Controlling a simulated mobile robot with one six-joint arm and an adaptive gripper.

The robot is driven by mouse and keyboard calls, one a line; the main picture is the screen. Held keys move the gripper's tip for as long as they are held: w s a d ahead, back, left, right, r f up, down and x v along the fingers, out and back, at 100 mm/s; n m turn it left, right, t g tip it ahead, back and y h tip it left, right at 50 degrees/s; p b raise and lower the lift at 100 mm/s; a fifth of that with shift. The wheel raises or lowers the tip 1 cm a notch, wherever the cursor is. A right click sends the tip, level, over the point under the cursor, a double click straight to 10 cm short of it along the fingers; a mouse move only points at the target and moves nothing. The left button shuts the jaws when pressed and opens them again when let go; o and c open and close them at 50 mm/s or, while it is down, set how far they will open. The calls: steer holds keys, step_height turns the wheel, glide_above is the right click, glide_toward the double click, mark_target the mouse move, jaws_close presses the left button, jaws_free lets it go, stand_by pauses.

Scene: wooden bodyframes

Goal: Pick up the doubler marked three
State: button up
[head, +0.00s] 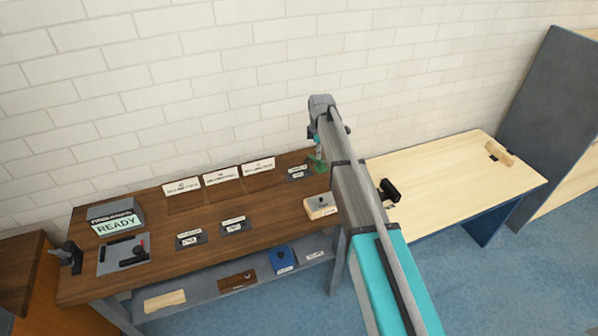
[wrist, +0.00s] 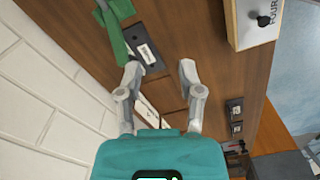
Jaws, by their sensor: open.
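I cannot read the marking three on any piece. A dark plate with a white label (wrist: 146,52) lies on the brown bench, its print too small to read. It also seems to show at the bench's back right in the head view (head: 299,173). A green piece (wrist: 114,38) lies against its left side in the wrist view. My gripper (wrist: 160,69) is open and empty, its left fingertip by the plate's near end and its right fingertip over bare wood. In the head view my arm partly hides that corner.
A pale box marked FOUR (wrist: 241,25) with a black knob stands at right. Two more dark labelled plates (head: 190,239) (head: 236,226) lie mid-bench. White cards (head: 220,177) line the wall side. A READY display (head: 116,222) stands left. The pale table (head: 450,175) is mostly clear.

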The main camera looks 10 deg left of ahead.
steer(key=w+a+n, duration=0.4)
steer(key=w+a, duration=0.1)
steer(key=a, duration=0.3)
steer(key=shift+r, duration=0.45)
steer(key=shift+f, duration=0.1)
steer(key=b, duration=0.8)
glide_above(299, 171)
steer(key=f, duration=0.8)
steer(key=shift+w+a+f, duration=0.15)
steer(key=shift+w+f, duration=0.1)
steer(key=shift+w, duration=0.15)
steer(key=f+b, duration=0.3)
steer(key=shift+s+a+f+b, duration=0.2)
steer(key=shift+s+f+b, duration=0.05)
steer(key=shift+s+b, duration=0.1)
steer(key=shift+f+b, duration=0.8)
steer(key=shift+f, duration=0.05)
steer(key=shift+c, duration=0.2)
jaws_close()
